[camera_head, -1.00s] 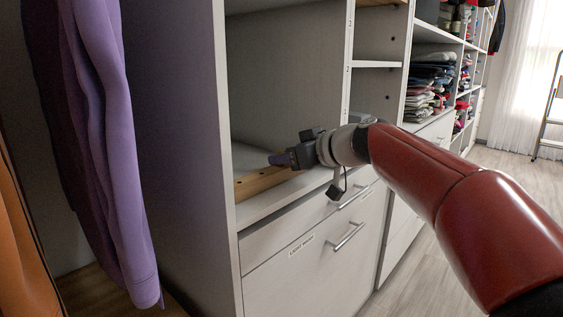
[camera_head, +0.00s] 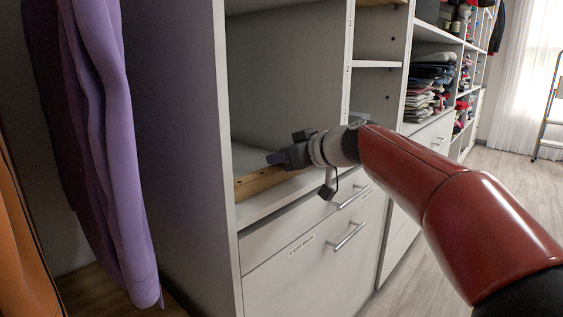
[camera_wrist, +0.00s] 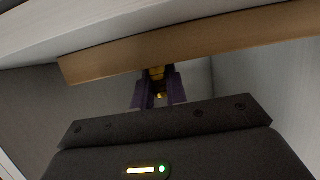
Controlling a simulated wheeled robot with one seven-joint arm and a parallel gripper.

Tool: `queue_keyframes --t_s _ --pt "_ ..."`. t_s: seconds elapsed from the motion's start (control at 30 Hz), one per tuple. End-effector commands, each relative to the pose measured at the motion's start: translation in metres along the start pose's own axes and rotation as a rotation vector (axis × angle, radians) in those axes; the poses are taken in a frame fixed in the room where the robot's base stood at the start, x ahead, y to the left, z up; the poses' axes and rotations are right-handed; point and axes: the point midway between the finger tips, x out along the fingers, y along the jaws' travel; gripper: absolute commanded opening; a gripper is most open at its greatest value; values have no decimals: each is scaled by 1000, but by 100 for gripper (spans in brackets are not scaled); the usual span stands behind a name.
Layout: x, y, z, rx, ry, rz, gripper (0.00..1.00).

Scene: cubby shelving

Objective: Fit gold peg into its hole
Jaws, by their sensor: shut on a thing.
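The gold peg (camera_wrist: 158,74) shows in the wrist view between the purple fingers of my gripper (camera_wrist: 158,92). My gripper is shut on it, and the peg's far end is against or just in front of the wooden board; I cannot tell if it touches. The wooden board (camera_wrist: 200,48) lies along the cubby floor. Which hole belongs to the peg cannot be told.
The cubby's left side panel (camera_head: 180,130) stands close to the board's left end. Drawers with a handle (camera_head: 346,236) lie below. Purple clothing (camera_head: 110,150) hangs at the left. Folded clothes (camera_head: 425,90) fill shelves to the right. The cubby's upper space is open.

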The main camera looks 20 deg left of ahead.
Motion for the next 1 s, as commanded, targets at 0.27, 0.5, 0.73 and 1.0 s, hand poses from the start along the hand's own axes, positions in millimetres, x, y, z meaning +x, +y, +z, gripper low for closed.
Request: queue_keyframes --t_s 0.27,0.5,0.73,1.0 --pt "-2 0 -4 -1 1 0 0" --pt "-5 0 -14 -2 0 0 0" --pt "-8 0 -22 0 1 0 0" --pt "-12 0 -32 -1 0 0 0"
